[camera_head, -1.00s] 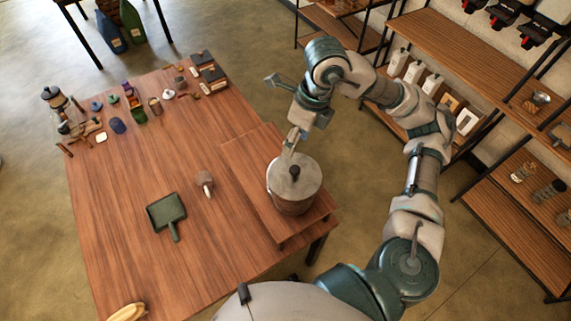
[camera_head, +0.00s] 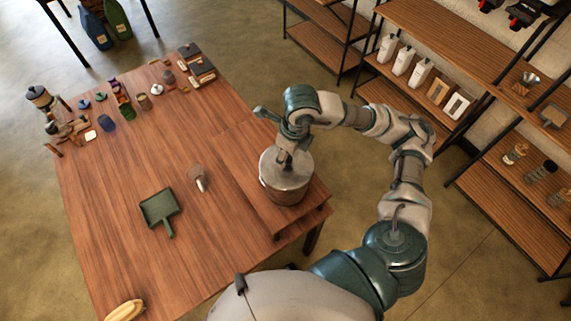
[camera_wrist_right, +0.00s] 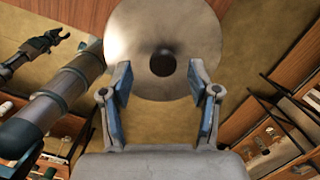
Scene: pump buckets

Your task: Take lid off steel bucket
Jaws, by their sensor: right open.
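The steel bucket (camera_head: 285,190) stands on a raised wooden board at the table's right side, with its round metal lid (camera_head: 272,165) on top. In the right wrist view the lid (camera_wrist_right: 135,30) fills the upper middle, with its dark knob (camera_wrist_right: 162,64) near the gap between the fingertips. My right gripper (camera_wrist_right: 161,78) is open, with one finger on either side of the knob in the picture; I see no contact. In the head view the right gripper (camera_head: 287,157) is over the lid and hides the knob. A claw-like end (camera_wrist_right: 55,40), possibly my left gripper, shows in the wrist view.
A green dustpan (camera_head: 158,208) and a small grey-headed tool (camera_head: 197,178) lie left of the bucket on the table (camera_head: 110,200). Several small items crowd the table's far end. Shelves (camera_head: 430,110) with white bottles stand behind at right.

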